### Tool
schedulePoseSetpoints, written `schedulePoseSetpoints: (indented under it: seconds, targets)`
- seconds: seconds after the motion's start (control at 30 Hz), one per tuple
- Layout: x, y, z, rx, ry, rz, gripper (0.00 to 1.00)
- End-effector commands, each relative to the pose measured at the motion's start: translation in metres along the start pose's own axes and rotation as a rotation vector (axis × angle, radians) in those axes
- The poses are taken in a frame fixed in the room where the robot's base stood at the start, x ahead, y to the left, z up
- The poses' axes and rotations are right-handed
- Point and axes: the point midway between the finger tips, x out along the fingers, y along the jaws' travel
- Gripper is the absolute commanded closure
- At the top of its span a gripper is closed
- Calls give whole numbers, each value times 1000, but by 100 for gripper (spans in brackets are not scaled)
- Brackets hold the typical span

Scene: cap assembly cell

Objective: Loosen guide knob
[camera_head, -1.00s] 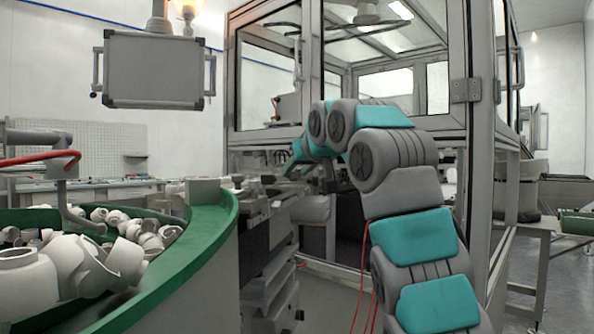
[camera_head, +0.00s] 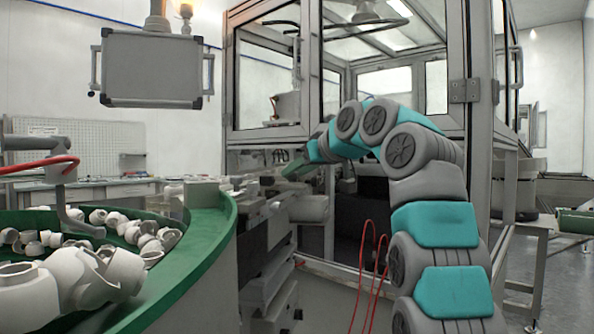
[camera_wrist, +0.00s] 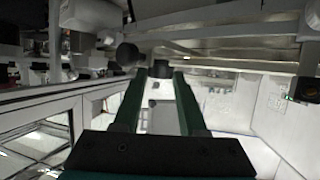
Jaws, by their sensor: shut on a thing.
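My gripper (camera_wrist: 160,73) reaches in with two green fingers in the wrist view. The fingertips close on a small dark knob (camera_wrist: 160,69), which looks like the guide knob. Whether the knob has turned cannot be seen. A second, larger black round knob (camera_wrist: 127,54) sits just left of the left fingertip, apart from it. In the head view my gripper (camera_head: 290,169) is small, at the guide rail beside the cell, and the knob cannot be made out there.
A green-rimmed bowl (camera_head: 215,235) of white pipe caps (camera_head: 95,275) stands at the left. The framed glass enclosure (camera_head: 460,100) rises behind my arm. A grey panel (camera_head: 152,68) hangs at upper left. Metal rails (camera_wrist: 235,35) cross close above the fingers.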

Motion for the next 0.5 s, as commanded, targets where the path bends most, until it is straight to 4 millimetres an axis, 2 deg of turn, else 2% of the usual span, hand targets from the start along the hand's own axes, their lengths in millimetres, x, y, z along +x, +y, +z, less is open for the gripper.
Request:
schedulePoseSetpoints:
  seconds: [0.4,0.43,0.5]
  targets:
    - [-1,1,0,-4,2,-11,100]
    - [-1,1,1,-4,2,-12,56]
    - [-1,1,1,-4,1,-12,48]
